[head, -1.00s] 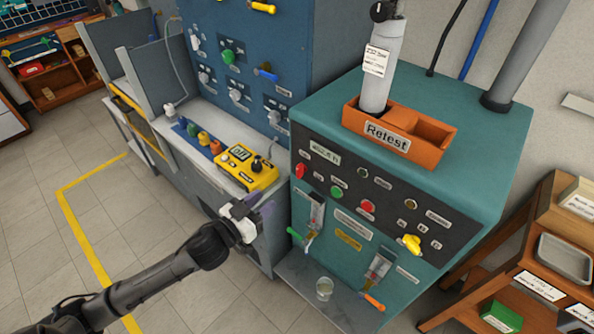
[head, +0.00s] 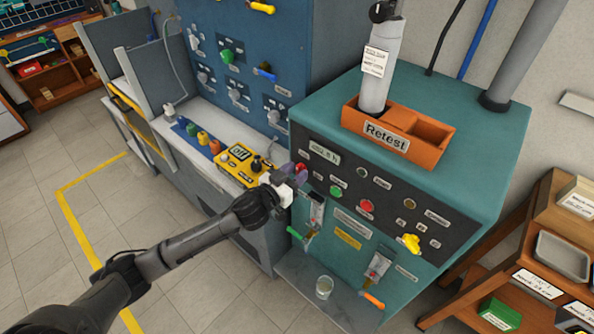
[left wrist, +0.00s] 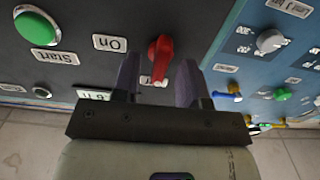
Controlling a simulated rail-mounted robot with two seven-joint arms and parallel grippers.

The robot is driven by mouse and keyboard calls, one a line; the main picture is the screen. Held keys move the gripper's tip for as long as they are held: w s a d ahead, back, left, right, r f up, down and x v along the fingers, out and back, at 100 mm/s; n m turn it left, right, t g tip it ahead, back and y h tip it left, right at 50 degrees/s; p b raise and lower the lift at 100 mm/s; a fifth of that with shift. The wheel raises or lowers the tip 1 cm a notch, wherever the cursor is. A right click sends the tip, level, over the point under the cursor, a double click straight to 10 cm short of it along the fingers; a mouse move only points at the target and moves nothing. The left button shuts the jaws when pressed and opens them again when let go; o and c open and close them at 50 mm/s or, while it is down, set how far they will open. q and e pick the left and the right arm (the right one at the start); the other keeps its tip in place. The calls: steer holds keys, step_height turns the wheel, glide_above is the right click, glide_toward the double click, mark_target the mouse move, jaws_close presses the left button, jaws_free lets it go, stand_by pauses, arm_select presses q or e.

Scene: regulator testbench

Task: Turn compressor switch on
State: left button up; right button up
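A red rotary switch (head: 301,168) is at the upper left of the teal cabinet's dark panel. It also shows in the left wrist view (left wrist: 160,56), with an "On" label (left wrist: 110,43) beside it and another label partly hidden behind its handle. My left gripper (head: 292,180) is right in front of this switch. In the left wrist view the left gripper's two fingers (left wrist: 158,72) are open, one on each side of the red handle. I cannot tell whether either finger touches it. My right gripper is not in view.
Green (head: 336,191) and red (head: 366,206) buttons and a yellow knob (head: 411,243) are on the same panel. A green-handled valve (head: 295,233) is below the gripper. A yellow meter (head: 241,160) lies on the bench to the left. A glass (head: 324,288) stands on the lower shelf.

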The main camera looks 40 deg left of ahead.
arm_select(q)
steer(key=shift+w, duration=0.4)
jaws_close()
